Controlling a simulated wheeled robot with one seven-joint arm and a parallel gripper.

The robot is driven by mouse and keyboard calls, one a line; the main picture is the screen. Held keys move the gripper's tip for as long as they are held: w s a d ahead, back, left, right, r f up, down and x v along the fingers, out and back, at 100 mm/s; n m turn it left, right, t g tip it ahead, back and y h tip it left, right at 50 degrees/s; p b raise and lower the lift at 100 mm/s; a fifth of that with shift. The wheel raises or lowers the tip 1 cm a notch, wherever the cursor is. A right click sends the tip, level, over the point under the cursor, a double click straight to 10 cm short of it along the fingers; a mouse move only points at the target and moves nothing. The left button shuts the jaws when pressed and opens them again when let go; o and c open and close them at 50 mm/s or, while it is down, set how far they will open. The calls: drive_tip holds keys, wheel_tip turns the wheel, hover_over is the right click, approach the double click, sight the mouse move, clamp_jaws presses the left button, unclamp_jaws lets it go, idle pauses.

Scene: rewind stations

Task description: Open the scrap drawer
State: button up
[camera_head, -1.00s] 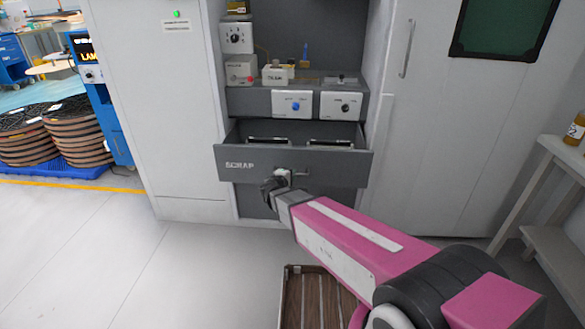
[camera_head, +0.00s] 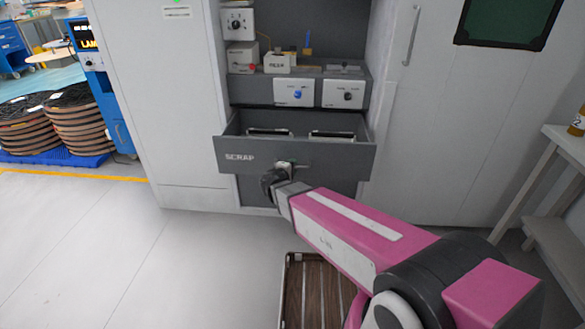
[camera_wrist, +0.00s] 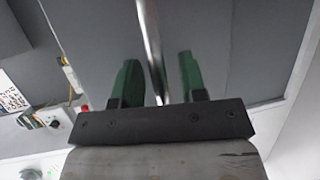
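The scrap drawer (camera_head: 330,157) is a grey drawer marked SCRAP, low in the cabinet. It stands pulled out, and its inside shows above the front panel. My gripper (camera_head: 284,168) is at the middle of the drawer front, at its handle. In the wrist view my gripper (camera_wrist: 160,85) has two green fingers standing apart. The metal handle bar (camera_wrist: 151,45) runs between them, with a visible gap to the right finger. The left finger is close to the bar; I cannot tell whether they touch.
A shelf with control boxes (camera_head: 294,93) sits above the drawer. A slatted wooden crate (camera_head: 286,290) is on the floor below my arm. A white side table (camera_head: 565,140) stands at right. Reel stacks (camera_head: 78,125) are at far left. The floor at left is clear.

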drive_tip(key=v, duration=1.1)
drive_tip(key=shift+w, duration=0.1)
drive_tip(key=s+d+f+m+g+y, duration=0.1)
drive_tip(key=d+m+g, duration=0.3)
drive_tip(key=d, duration=0.5)
drive_tip(key=s+d+f+m+g+y, duration=0.2)
drive_tip(key=d+m+g, duration=0.3)
drive_tip(key=d, duration=0.5)
drive_tip(key=s+d+f+m+g+y, duration=0.1)
drive_tip(key=s+d+m+g+y, duration=0.2)
drive_tip(key=d, duration=0.6)
drive_tip(key=m+g, duration=0.2)
drive_tip(key=shift+d+f+g+y, duration=0.2)
drive_tip(key=shift+d+g+y, duration=0.1)
drive_tip(key=shift+d+y, duration=0.1)
drive_tip(key=shift+a, duration=0.15)
